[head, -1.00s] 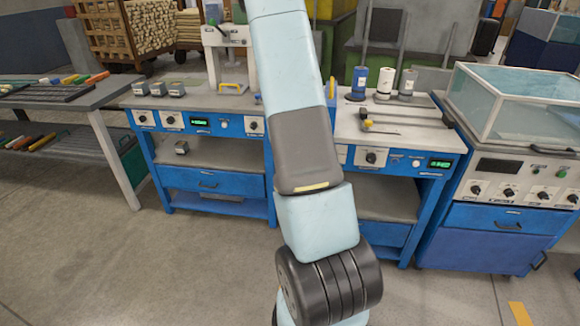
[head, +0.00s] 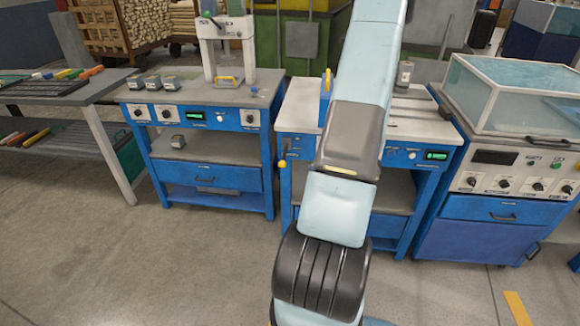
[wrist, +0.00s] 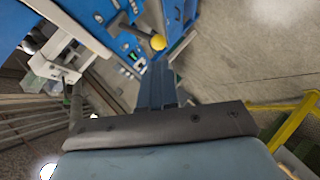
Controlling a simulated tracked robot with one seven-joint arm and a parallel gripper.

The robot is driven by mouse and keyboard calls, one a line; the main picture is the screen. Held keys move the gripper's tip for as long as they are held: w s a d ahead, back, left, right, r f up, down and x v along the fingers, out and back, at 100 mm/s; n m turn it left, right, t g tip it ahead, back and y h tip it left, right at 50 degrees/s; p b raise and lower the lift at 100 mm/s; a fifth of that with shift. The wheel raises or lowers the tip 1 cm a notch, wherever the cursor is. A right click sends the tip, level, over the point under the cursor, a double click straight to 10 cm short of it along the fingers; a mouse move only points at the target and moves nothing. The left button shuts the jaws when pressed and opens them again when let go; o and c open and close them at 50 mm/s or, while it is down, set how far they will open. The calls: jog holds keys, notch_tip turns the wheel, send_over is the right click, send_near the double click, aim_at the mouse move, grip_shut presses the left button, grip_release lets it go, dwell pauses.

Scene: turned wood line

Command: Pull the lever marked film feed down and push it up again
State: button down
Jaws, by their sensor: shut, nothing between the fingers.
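A lever with a yellow ball knob (head: 283,163) sticks out at the front left of the middle-right blue bench. In the wrist view the yellow knob (wrist: 158,42) sits on a dark rod against the blue bench front. Its marking cannot be read. My gripper (wrist: 157,72) shows its dark fingers shut and empty in the wrist view, pointing towards the bench just below the knob in the picture. No contact with the knob can be made out. In the head view my arm hides the gripper and part of the bench front.
A blue bench with a white press (head: 228,45) stands left of the lever's bench, with a narrow gap between. A cabinet with a clear-topped case (head: 515,95) stands at the right. A grey table (head: 65,90) is at the far left. The floor in front is open.

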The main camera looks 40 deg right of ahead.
aim_at(285, 165)
jog(key=shift+n+t+y, duration=0.3)
jog(key=shift+n+t, duration=0.1)
jog(key=x, duration=0.8)
jog(key=a+x, duration=0.1)
jog(key=x, duration=0.4)
jog(key=shift+d, duration=0.1)
